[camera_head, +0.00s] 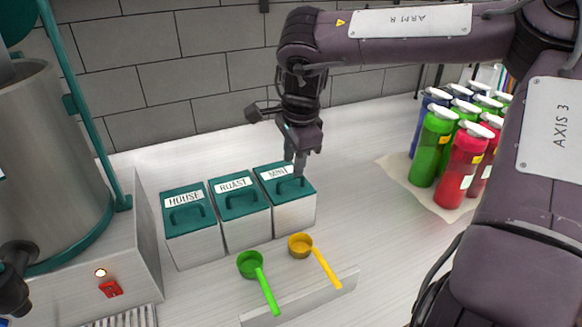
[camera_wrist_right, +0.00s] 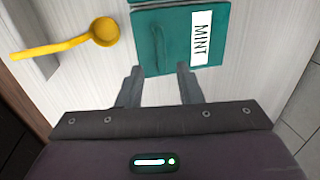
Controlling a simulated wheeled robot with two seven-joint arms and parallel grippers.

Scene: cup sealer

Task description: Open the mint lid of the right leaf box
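The mint box (camera_head: 295,212) is the rightmost of three metal leaf boxes, and its teal lid (camera_head: 272,172) with the MINT label is on it. The lid's teal handle (camera_head: 291,186) shows on top. The lid also shows in the right wrist view (camera_wrist_right: 179,38), with its handle (camera_wrist_right: 157,45) left of the label. My right gripper (camera_head: 298,168) points down at the lid's back edge. In the right wrist view its two fingers (camera_wrist_right: 160,72) are apart, with nothing between them, their tips close to the lid's edge. Contact cannot be told. My left gripper is not clearly in view.
The HOUSE box (camera_head: 195,245) and ROAST box (camera_head: 246,228) stand left of it, lids on. A green scoop (camera_head: 256,272) and a yellow scoop (camera_head: 302,246) lie in front on a metal holder (camera_head: 290,300). Coloured bottles (camera_head: 463,165) stand at right. The counter between is clear.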

